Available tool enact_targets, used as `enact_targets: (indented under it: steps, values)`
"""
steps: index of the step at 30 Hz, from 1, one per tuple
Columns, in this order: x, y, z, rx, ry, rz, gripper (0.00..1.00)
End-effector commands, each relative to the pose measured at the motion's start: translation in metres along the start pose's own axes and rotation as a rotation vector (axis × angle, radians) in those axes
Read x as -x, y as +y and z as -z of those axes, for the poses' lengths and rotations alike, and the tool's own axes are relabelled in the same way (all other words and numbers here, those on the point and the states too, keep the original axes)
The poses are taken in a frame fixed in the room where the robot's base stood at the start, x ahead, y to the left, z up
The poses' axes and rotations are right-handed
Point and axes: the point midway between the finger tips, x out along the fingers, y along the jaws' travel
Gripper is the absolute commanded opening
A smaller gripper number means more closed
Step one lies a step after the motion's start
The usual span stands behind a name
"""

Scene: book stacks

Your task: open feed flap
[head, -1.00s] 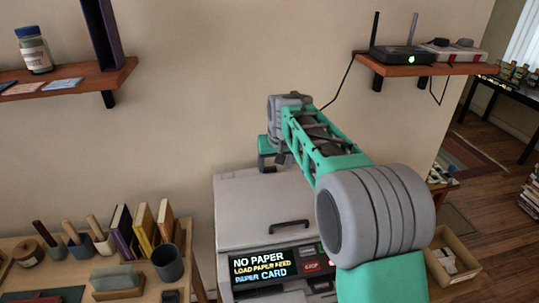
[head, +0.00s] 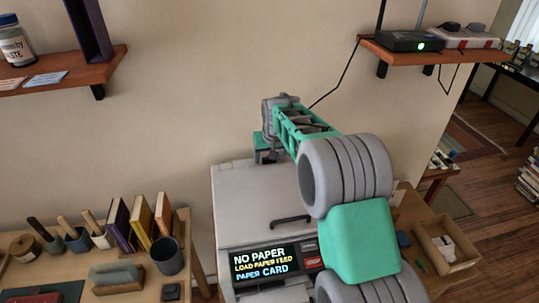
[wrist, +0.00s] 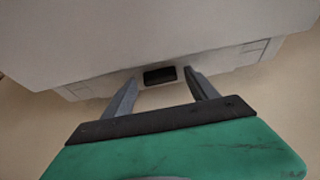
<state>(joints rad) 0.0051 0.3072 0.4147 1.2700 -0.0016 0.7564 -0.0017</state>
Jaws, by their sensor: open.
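The pale printer (head: 245,195) stands against the wall, with a dark handle (head: 290,220) on its top and a lit display (head: 264,262) reading "NO PAPER", "LOAD PAPER FEED", "PAPER CARD". My gripper (head: 264,155) is at the printer's far edge, its fingertips hidden in the head view. In the wrist view my gripper (wrist: 162,85) is open, with its two grey fingers spread either side of a small dark grip (wrist: 160,75) on a pale panel of the printer. This panel looks like the feed flap and appears closed. I cannot tell whether the fingers touch it.
A desk (head: 195,245) with books, a cup (head: 168,255) and tools is at left. A shelf (head: 440,52) with a router (head: 408,41) is above right, and another shelf (head: 75,75) is upper left. An open box (head: 447,245) sits right of the printer.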

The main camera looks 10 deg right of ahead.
Motion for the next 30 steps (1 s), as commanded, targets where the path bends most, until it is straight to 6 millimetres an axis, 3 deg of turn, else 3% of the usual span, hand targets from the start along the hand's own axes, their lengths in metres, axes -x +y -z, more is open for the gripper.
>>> enact_targets:
  steps: [5, 25, 30]
  values:
    - [0.0001, -0.001, -0.0002, 0.002, 0.0, 0.001, 0.6]
    - [0.0004, -0.0007, -0.0002, 0.001, -0.001, 0.0, 0.05]
    - [0.0036, -0.0006, 0.0029, 0.001, -0.021, 0.0, 0.05]
